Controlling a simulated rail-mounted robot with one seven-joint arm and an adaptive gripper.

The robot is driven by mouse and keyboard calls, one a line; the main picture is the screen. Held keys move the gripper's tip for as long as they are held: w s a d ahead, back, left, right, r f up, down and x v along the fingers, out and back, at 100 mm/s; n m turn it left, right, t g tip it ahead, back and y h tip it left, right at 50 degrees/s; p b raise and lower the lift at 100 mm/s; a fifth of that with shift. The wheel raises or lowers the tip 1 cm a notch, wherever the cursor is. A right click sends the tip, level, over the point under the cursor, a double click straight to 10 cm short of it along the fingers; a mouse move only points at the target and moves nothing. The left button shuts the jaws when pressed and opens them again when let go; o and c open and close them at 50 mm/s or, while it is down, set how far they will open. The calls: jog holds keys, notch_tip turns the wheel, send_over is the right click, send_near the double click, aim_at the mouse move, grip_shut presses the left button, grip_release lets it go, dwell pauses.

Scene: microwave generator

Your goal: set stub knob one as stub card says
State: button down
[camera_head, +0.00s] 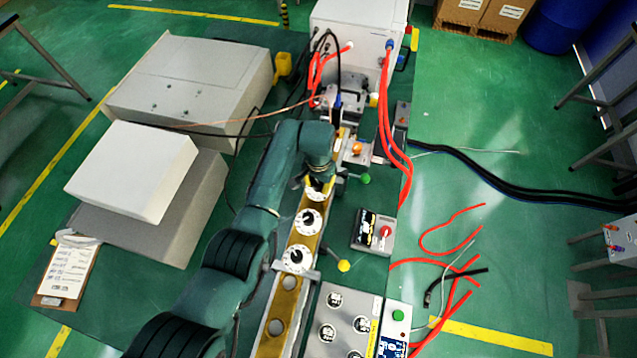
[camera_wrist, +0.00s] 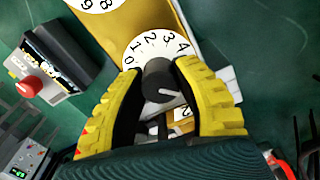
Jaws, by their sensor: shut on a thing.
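In the wrist view a black round knob (camera_wrist: 157,76) with a white pointer line stands on a white dial (camera_wrist: 146,50) numbered 0 to 4 on the visible part. My gripper (camera_wrist: 158,73) is shut on this knob, one yellow ridged finger on each side. The rest of the dial is hidden by the fingers. In the head view the same dial (camera_head: 318,191) shows partly under my arm's end, at the upper end of a brass-coloured rail.
Two more dials with black knobs (camera_head: 307,221) (camera_head: 296,258) sit lower on the brass rail (camera_head: 283,296). A box with a red button (camera_head: 386,231) stands to the right. A yellow-tipped lever (camera_head: 344,265) sticks out beside the rail. A clipboard (camera_head: 68,272) lies far left, its writing unreadable.

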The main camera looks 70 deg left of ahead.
aim_at(318, 183)
jog(key=c, duration=0.7)
grip_release()
notch_tip(318, 183, up, 12)
